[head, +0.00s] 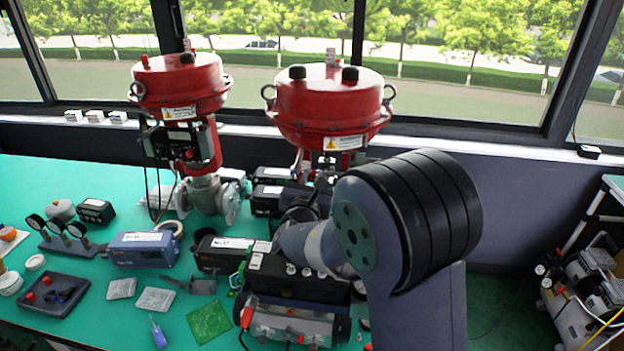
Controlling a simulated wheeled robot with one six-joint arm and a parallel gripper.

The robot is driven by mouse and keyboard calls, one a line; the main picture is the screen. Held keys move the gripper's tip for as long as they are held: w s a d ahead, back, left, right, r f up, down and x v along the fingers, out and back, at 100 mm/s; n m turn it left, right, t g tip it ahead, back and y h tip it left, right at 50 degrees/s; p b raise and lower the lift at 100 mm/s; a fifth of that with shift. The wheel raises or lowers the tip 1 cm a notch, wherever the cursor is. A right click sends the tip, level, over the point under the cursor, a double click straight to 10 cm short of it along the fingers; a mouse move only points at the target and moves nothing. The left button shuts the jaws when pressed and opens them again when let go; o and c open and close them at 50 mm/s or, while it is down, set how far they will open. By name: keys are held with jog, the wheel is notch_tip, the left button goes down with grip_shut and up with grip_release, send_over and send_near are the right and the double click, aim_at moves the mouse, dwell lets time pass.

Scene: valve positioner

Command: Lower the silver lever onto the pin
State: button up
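I cannot make out the silver lever or the pin in the head view. My arm covers the area in front of the larger red valve actuator (332,105), where its stem and fittings are mostly hidden. The smaller red valve actuator (181,85) stands upright on its grey valve body (207,197) to the left. My arm's grey wrist links point left and away from me over the bench. My gripper's fingers are hidden, so I cannot see whether they hold anything.
The green bench (75,181) carries a blue-grey box (143,249), a gauge set (57,233), a dark tray (53,294), two grey pads, a green circuit board (209,321) and a black instrument (228,254). Windows stand behind. A pump unit (583,290) is at the right.

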jog(key=shift+c, duration=0.3)
grip_shut()
